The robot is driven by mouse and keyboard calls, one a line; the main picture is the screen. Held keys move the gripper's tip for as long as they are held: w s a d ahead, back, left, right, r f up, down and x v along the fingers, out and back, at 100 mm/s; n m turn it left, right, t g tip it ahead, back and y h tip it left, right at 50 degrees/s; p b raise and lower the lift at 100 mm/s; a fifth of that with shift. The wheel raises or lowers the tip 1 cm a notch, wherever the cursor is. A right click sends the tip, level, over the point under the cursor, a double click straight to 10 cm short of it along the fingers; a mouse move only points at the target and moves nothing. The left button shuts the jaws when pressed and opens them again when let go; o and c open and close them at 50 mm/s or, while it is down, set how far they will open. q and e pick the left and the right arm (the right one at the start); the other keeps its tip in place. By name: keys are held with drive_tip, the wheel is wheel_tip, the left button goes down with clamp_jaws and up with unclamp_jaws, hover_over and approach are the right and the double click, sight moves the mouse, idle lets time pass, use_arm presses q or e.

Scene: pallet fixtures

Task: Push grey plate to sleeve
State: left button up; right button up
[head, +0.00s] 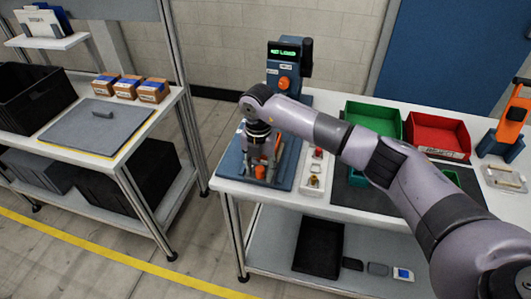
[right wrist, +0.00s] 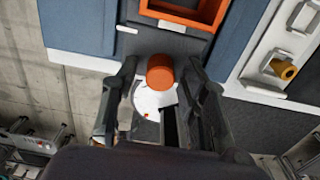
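A dark grey plate (right wrist: 138,42) lies between blue rails in the right wrist view. An orange cylindrical knob (right wrist: 160,72) stands at its near side. An orange frame (right wrist: 208,20), possibly the sleeve, is at the top of that view. A white round piece (right wrist: 146,98) shows below the knob, partly hidden by a finger. My right gripper (head: 262,168) is low over the blue fixture (head: 285,178) at the bench's left end. Its fingers, also in the right wrist view (right wrist: 160,68), are open on either side of the knob, with gaps visible. My left gripper is out of view.
An upright unit with a green display (head: 285,60) stands behind the fixture. A white tray of small parts (head: 315,168) is close to its right. Green (head: 373,118) and red (head: 436,134) bins stand farther right. A gap separates the left table (head: 120,158).

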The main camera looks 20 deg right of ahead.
drive_tip(key=shift+w+r+p, duration=0.1)
drive_tip(key=shift+r+p, duration=1.6)
drive_tip(key=shift+r, duration=1.6)
drive_tip(key=shift+f, duration=0.1)
